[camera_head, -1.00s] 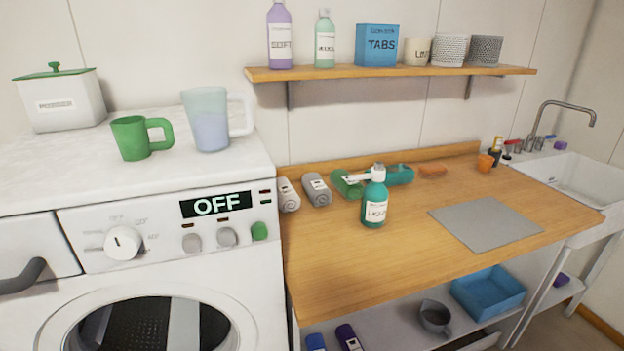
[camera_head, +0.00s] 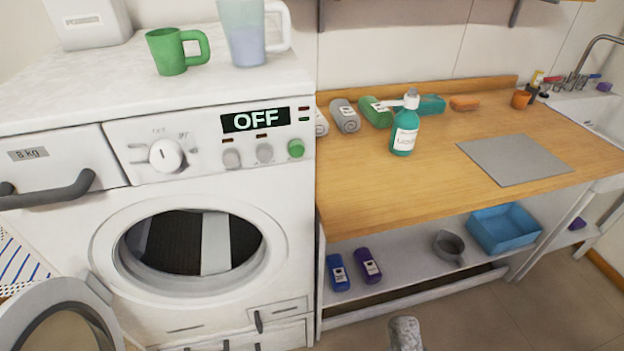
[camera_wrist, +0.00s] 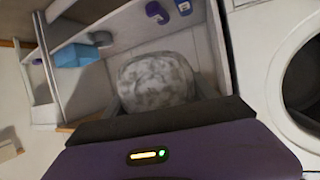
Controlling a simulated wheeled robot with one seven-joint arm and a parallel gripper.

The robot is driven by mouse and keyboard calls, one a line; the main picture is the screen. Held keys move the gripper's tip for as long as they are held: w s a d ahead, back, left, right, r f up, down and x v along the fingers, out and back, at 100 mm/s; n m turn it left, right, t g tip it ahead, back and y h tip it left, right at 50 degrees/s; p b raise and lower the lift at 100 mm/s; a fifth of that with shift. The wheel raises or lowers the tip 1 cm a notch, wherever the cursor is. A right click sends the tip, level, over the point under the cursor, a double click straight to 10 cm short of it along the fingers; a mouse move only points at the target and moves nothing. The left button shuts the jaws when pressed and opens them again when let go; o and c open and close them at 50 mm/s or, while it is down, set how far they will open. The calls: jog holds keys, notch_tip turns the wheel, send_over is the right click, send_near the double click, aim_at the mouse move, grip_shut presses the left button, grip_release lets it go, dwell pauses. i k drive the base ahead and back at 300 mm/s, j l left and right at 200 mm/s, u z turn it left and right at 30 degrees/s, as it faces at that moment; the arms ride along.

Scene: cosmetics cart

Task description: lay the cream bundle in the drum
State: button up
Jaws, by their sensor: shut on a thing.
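The cream bundle (camera_wrist: 157,80), a pale, grey-mottled roll, is held in my gripper (camera_wrist: 160,98) in the wrist view. The jaws are shut on it, with dark fingers at its sides. In the head view the top of the bundle (camera_head: 405,334) shows at the bottom edge, in front of the cart and right of the washer; my gripper is out of that view. The drum (camera_head: 180,244) is dark inside, behind a round opening in the white washer. The washer door (camera_head: 62,318) stands open at lower left. The drum opening (camera_wrist: 303,80) is also at the right of the wrist view.
The wooden counter (camera_head: 440,182) is right of the washer, with a teal pump bottle (camera_head: 404,135) on it. The shelf below holds blue and purple bottles, a grey mug (camera_head: 448,246) and a blue bin (camera_head: 503,227). Floor is clear in front of the cart.

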aim_at(216, 256)
jog(key=k+j, duration=0.1)
jog(key=j, duration=0.35)
jog(key=k+j, duration=0.15)
jog(key=j, duration=0.35)
jog(key=k+j, duration=0.1)
jog(key=j, duration=0.35)
jog(key=k+j, duration=0.15)
jog(key=j, duration=0.3)
